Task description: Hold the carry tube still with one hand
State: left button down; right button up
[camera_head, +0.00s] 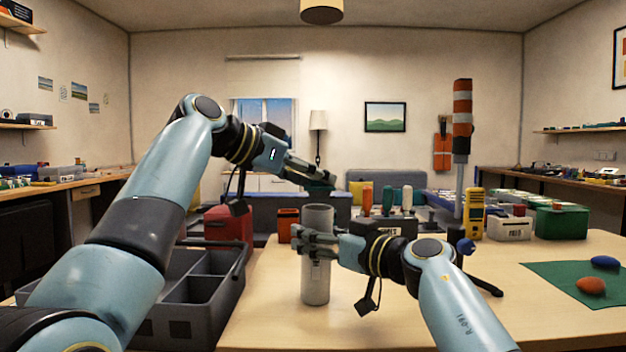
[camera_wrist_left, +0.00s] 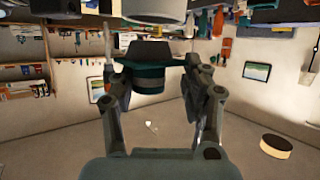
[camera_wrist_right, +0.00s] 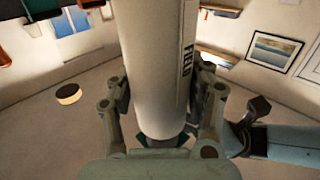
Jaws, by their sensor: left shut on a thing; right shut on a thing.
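The carry tube (camera_head: 316,283) is a grey cylinder standing upright on the table in the head view. My right gripper (camera_head: 316,244) is shut around its upper part. In the right wrist view the tube (camera_wrist_right: 155,60) runs between the fingers and bears dark lettering. My left gripper (camera_head: 312,180) is shut on a dark green cap (camera_head: 321,189), above the tube's top and apart from it. The cap also shows between the left fingers in the left wrist view (camera_wrist_left: 150,82). The tube's far side is hidden.
A grey divided tote (camera_head: 195,290) stands left of the tube. Behind are a red box (camera_head: 228,228), several coloured-handled tools and a yellow meter (camera_head: 473,213). A green mat (camera_head: 575,282) with red and blue pieces lies at right. The table between tube and mat is partly clear.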

pick_arm(q)
jog(key=shift+r, duration=1.75)
pick_arm(e)
jog(key=shift+f, duration=0.25)
jog(key=o, duration=1.3)
jog(key=shift+o, duration=0.2)
jog(key=shift+r, duration=0.15)
